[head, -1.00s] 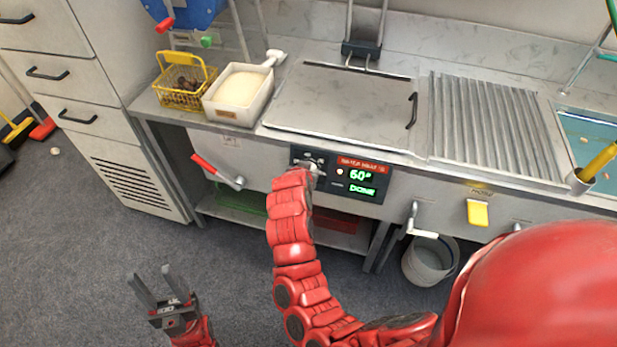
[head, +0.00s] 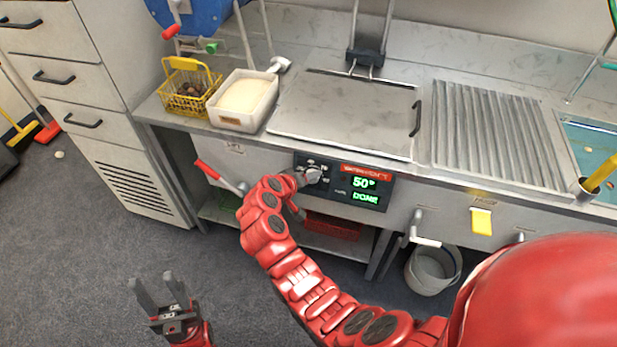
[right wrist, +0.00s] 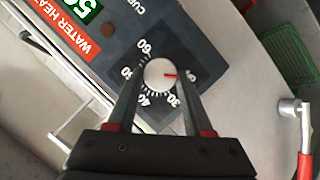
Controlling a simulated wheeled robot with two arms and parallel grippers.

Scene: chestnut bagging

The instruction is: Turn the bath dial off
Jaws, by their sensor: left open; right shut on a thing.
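The bath dial (right wrist: 160,74) is a round white knob with a red mark, on a dark panel with a numbered scale. My right gripper (right wrist: 158,85) is shut on the dial, one finger on each side. In the right wrist view the red mark points right; the label near it is hard to read. In the head view the dial (head: 312,176) sits at the left of the control panel (head: 343,196), with my right gripper (head: 303,178) at it. The green display (head: 364,183) reads 50° and DONE. My left gripper (head: 162,297) is open and empty above the floor.
A lidded bath (head: 345,112) lies behind the panel, with a ribbed tray (head: 495,135) to its right. A yellow basket (head: 185,98) and a white bin (head: 242,120) stand left. A red-handled lever (head: 207,170) juts out left of the panel. A bucket (head: 433,268) stands below.

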